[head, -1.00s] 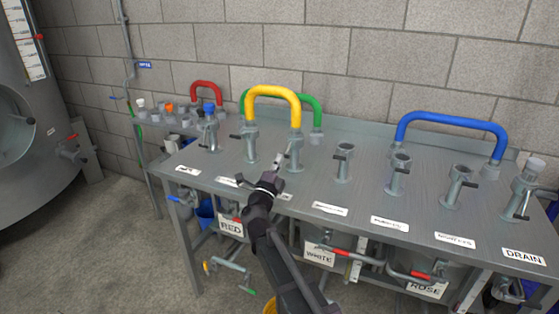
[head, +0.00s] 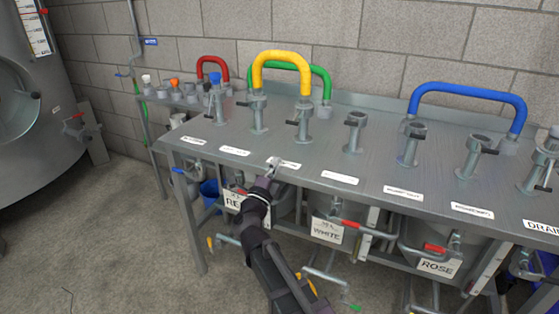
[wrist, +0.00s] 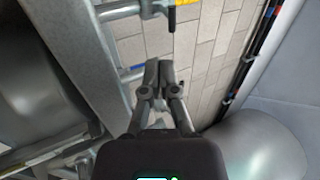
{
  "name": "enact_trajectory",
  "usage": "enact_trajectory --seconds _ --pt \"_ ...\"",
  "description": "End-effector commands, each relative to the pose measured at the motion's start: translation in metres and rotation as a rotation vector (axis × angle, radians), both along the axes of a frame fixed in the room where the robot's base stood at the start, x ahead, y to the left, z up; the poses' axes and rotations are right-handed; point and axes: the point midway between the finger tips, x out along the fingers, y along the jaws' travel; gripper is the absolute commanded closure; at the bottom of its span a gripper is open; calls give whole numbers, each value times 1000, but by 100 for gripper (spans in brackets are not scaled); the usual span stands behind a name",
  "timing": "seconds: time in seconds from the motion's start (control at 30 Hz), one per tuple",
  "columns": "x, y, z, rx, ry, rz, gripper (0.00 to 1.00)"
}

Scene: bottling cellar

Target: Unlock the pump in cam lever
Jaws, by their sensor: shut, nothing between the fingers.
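Several grey ports with dark cam levers stand in a row on the steel table (head: 320,145). The third port from the left (head: 304,128) carries one end of the yellow hose (head: 284,56); its lever (head: 292,122) sticks out sideways to the left. The label (head: 291,166) in front of it is partly covered by my gripper and too small to read, so I cannot confirm which port is pump in. My gripper (head: 274,163) is shut and empty near the table's front edge, apart from the lever. In the wrist view, its closed fingers (wrist: 157,72) touch nothing visible.
The yellow hose's other end is on the second port (head: 258,112). A green hose (head: 322,80) arches behind, a red one (head: 212,66) at left, a blue one (head: 468,92) at right. Open ports stand right of the third. Valves and pipes hang below the table.

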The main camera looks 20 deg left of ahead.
Motion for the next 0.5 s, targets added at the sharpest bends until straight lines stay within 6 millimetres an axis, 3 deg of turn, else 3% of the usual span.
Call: enact_trajectory --seconds 0.13,0.5 --pt "-8 0 -9 1 0 0 100" --pt "-11 0 -11 1 1 -1 100"
